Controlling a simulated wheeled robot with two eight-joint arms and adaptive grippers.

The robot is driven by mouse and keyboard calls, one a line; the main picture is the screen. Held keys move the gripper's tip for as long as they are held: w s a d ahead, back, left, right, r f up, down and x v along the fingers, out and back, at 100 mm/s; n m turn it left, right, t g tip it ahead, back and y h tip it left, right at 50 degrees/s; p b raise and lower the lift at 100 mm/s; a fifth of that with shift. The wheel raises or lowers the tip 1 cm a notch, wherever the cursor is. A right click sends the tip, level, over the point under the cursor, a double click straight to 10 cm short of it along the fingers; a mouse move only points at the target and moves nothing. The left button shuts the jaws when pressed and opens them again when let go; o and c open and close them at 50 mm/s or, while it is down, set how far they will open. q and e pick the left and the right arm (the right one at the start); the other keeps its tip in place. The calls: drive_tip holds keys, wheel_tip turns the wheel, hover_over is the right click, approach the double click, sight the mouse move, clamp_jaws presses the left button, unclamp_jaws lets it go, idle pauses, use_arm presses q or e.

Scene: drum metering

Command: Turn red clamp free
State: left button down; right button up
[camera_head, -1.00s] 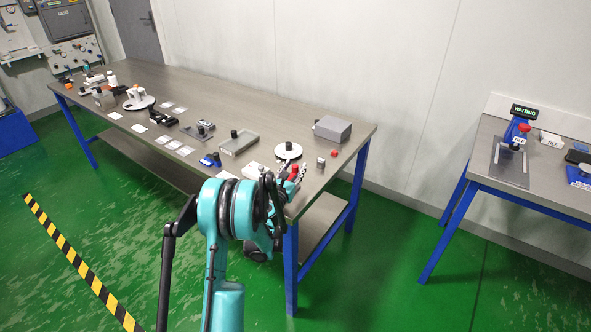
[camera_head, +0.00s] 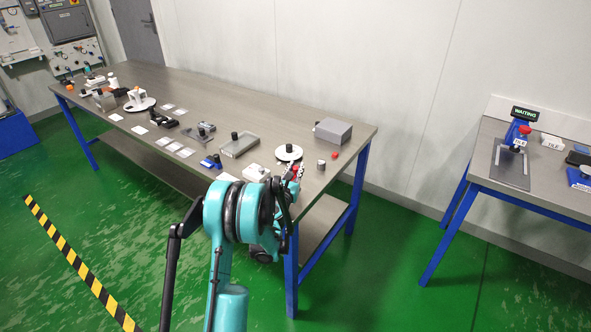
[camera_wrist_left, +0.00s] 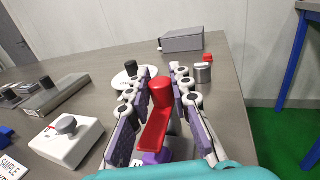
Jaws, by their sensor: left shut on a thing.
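The red clamp (camera_wrist_left: 158,118) shows in the left wrist view as a red lever with a round red knob, on a purple and white base. My left gripper (camera_wrist_left: 163,95) is shut on it, with a finger on each side of the red part. In the head view my left gripper (camera_head: 293,176) is at the near right corner of the long table, and the clamp is mostly hidden there behind the fingers and arm. My right gripper is in neither view.
On the long table (camera_head: 270,110), a white box with a grey knob (camera_wrist_left: 68,140) stands left of the gripper. A white disc with a black knob (camera_wrist_left: 133,77), a metal cylinder (camera_wrist_left: 203,72) and a grey box (camera_wrist_left: 181,40) stand beyond. A second table (camera_head: 540,185) is at right.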

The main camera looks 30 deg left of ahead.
use_arm(q)
drive_tip(key=n+g+y, duration=0.1)
drive_tip(key=n+y, duration=0.1)
drive_tip(key=y, duration=0.1)
drive_tip(key=n+g+y, duration=0.2)
drive_tip(key=n+y, duration=0.1)
drive_tip(key=y, duration=0.1)
drive_tip(key=shift+w+d, duration=0.1)
drive_tip(key=shift+d, duration=0.1)
drive_tip(key=n+g+y, duration=0.4)
drive_tip(key=g, duration=0.1)
drive_tip(key=shift+g, duration=0.3)
drive_tip(key=n+g+y, duration=0.2)
drive_tip(key=n+g, duration=0.2)
drive_tip(key=g, duration=0.1)
drive_tip(key=shift+w+g, duration=0.1)
drive_tip(key=shift+g, duration=0.2)
drive_tip(key=shift+a+n+g, duration=0.1)
drive_tip(key=shift+n+g, duration=1.9)
drive_tip(key=shift+g, duration=1.3)
drive_tip(key=c, duration=1.3)
unclamp_jaws()
drive_tip(key=shift+c, duration=0.2)
